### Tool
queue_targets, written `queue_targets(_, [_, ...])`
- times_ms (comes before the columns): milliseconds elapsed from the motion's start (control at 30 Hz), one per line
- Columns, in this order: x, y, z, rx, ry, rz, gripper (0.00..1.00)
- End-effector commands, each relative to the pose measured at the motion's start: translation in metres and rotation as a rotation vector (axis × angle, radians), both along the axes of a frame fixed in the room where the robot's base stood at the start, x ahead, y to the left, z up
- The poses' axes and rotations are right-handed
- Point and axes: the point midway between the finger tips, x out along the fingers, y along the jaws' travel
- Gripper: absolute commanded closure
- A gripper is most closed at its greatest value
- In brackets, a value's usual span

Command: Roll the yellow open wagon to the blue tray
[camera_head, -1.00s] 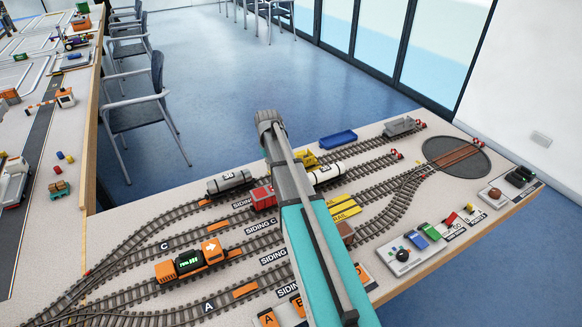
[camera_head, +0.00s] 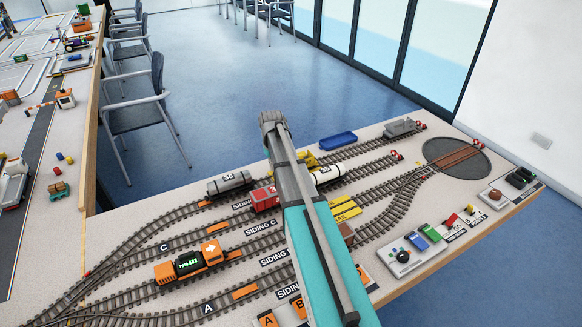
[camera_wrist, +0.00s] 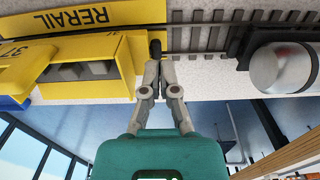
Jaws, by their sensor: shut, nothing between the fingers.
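The yellow open wagon (camera_head: 307,158) stands on a back siding in the head view, partly hidden by my arm. In the wrist view a large yellow open-topped body, which looks like this wagon (camera_wrist: 112,50), fills the upper left. My gripper (camera_wrist: 157,88) is shut and empty, with its fingertips close to the right end of that body. I cannot tell whether they touch. In the head view my arm hides the gripper. The blue tray (camera_head: 338,139) lies on the table behind the tracks, right of the wagon.
A white tank wagon (camera_head: 328,174) and a red wagon (camera_head: 264,197) stand near my arm. A rounded silver tank end (camera_wrist: 283,68) is right of my gripper in the wrist view. A grey wagon (camera_head: 400,128) stands at the far track end, before the turntable (camera_head: 456,157).

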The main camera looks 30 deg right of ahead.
Motion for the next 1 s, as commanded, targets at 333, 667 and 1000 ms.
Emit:
queue_targets(333, [0.0,-0.015,0.0,0.0,0.0,-0.001,1.0])
queue_targets(667, [0.0,-0.029,0.0,0.0,0.0,0.0,1.0])
queue_targets(1000, [0.0,-0.044,0.0,0.0,0.0,-0.001,1.0])
